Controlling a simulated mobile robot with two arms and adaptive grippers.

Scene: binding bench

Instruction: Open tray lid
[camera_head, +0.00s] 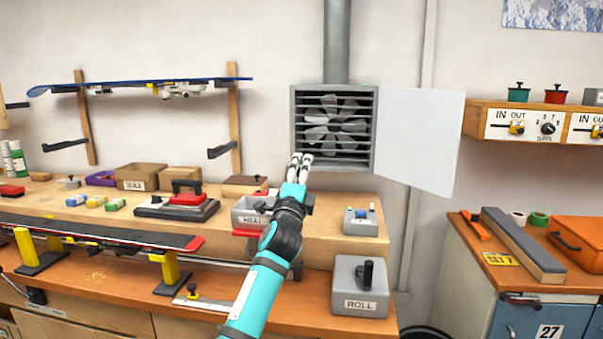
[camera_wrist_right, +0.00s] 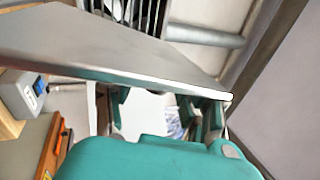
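My right gripper (camera_head: 300,160) is raised in front of the lower part of the fan box, above the bench. Its two fingers look slightly apart and nothing shows between them. In the right wrist view its fingers (camera_wrist_right: 160,110) stand apart, with their tips hidden behind a grey panel whose identity I cannot tell. A grey open-topped tray labelled HEAT (camera_head: 243,217) stands on the bench shelf below the gripper, partly hidden by my arm. An orange case with a dark handle (camera_head: 583,236) sits closed on the right cabinet. I cannot tell which lid is the tray's. My left gripper is out of view.
The fan box (camera_head: 298,135) has a pale door (camera_head: 425,140) swung open to the right. A box with a blue knob (camera_head: 361,228) and the ROLL box (camera_head: 345,280) stand right of my arm.

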